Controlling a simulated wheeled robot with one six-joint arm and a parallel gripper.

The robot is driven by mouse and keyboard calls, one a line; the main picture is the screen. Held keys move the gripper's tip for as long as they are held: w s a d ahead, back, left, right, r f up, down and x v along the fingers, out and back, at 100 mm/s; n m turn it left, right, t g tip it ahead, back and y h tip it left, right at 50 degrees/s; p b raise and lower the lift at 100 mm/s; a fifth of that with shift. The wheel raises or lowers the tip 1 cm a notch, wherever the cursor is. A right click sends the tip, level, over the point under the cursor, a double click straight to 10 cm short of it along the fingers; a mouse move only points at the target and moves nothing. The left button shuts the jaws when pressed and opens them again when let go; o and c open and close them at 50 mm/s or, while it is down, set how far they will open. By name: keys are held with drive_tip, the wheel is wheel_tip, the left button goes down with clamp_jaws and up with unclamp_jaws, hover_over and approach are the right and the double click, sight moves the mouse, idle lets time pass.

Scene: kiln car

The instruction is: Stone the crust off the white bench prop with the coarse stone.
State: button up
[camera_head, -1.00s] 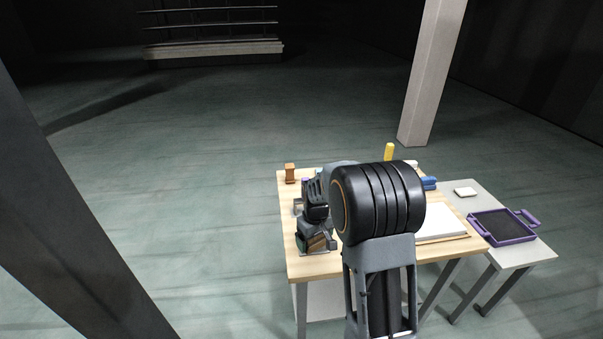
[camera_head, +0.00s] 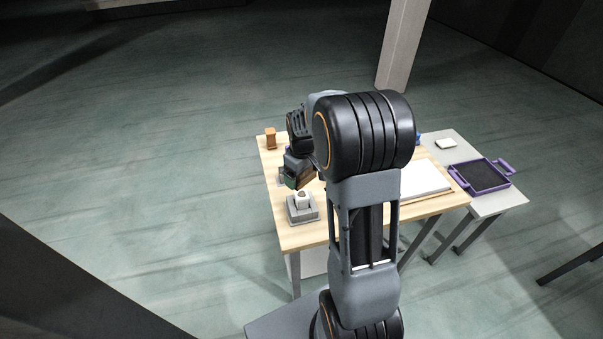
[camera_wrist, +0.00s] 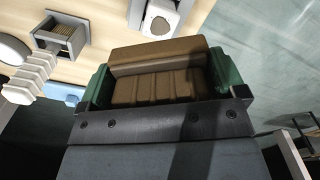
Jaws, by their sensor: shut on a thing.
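My gripper (camera_head: 297,182) is shut on a brown ribbed block (camera_wrist: 158,75), which looks like the coarse stone. The block sits between the green fingers in the wrist view. The white bench prop (camera_head: 303,202) stands in a grey holder (camera_head: 302,215) near the table's front left. It also shows at the top of the wrist view (camera_wrist: 176,7), partly cut off, with a brownish crust patch (camera_wrist: 160,25) on its face. In the head view my gripper is behind the prop, and the stone is apart from it. The stone is mostly hidden there.
A grey slotted holder (camera_wrist: 62,36) is left of the prop in the wrist view. A small brown block (camera_head: 270,138) stands at the table's back left. A white board (camera_head: 425,180) lies right. A purple tray (camera_head: 482,176) and pale block (camera_head: 446,144) are on the side table.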

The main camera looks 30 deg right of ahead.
sight(297, 198)
drive_tip(key=shift+f+b, duration=1.85)
drive_tip(key=shift+f, duration=0.7)
drive_tip(key=shift+s+a, duration=0.25)
drive_tip(key=shift+a, duration=0.35)
drive_tip(key=shift+s+a, duration=0.2)
drive_tip(key=shift+a, duration=0.4)
drive_tip(key=shift+f+b, duration=0.45)
drive_tip(key=shift+f, duration=0.15)
drive_tip(key=shift+d, duration=0.1)
drive_tip(key=shift+w+d, duration=0.25)
drive_tip(key=shift+d, duration=0.5)
drive_tip(key=shift+w+d, duration=0.3)
drive_tip(key=shift+d, duration=0.5)
drive_tip(key=shift+w+d, duration=0.25)
drive_tip(key=shift+d, duration=0.5)
